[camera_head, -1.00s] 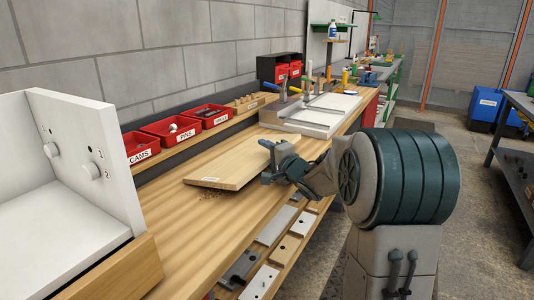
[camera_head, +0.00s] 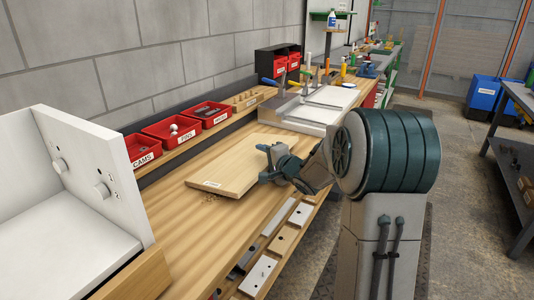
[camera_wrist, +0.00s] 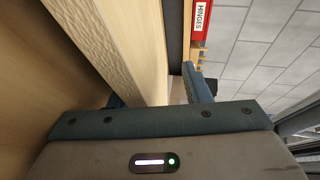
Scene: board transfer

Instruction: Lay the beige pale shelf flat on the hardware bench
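The beige pale shelf (camera_head: 228,172) is a thin board with a small label on its near end. It lies over the wooden hardware bench (camera_head: 180,223); whether its whole underside touches the top I cannot tell. My gripper (camera_head: 266,163) is at the board's right edge. Its fingers are spread wider than the board is thick, one above the top face and one lower at the edge. In the wrist view the board (camera_wrist: 140,45) runs between the fingers, with a gap by the right finger; the left finger is mostly hidden.
A white panelled unit (camera_head: 95,165) stands at the near left. Red bins (camera_head: 172,131) line the back ledge. A white-topped fixture (camera_head: 325,108) and tools stand beyond the board. Sample plates (camera_head: 282,240) lie on a lower shelf along the front. Bare bench top lies nearer than the board.

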